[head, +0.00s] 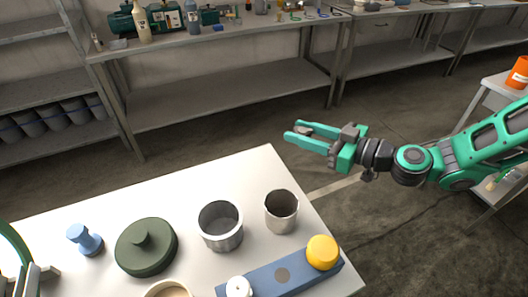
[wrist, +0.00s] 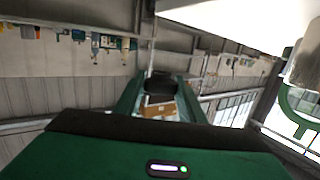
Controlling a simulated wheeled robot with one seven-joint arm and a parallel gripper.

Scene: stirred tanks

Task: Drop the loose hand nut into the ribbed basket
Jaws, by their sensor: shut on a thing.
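My gripper (head: 295,131) is in the air past the far right corner of the white table, fingers pointing left. It is shut on a small dark thing (head: 305,130), which also shows between the green fingers in the wrist view (wrist: 161,83). It looks like the hand nut, but its shape is partly hidden by the fingers. On the table, a wide grey metal vessel (head: 221,238) stands beside a narrower grey cup (head: 281,216); both are open at the top. I cannot tell from their walls whether either is the ribbed basket.
The white table (head: 120,205) also bears a blue block (head: 262,283) with a yellow knob (head: 322,250) and a white knob (head: 238,287), a dark green lid (head: 146,247), a blue peg (head: 87,241) and a cream round container (head: 168,290). Shelves line the back; floor below my gripper is clear.

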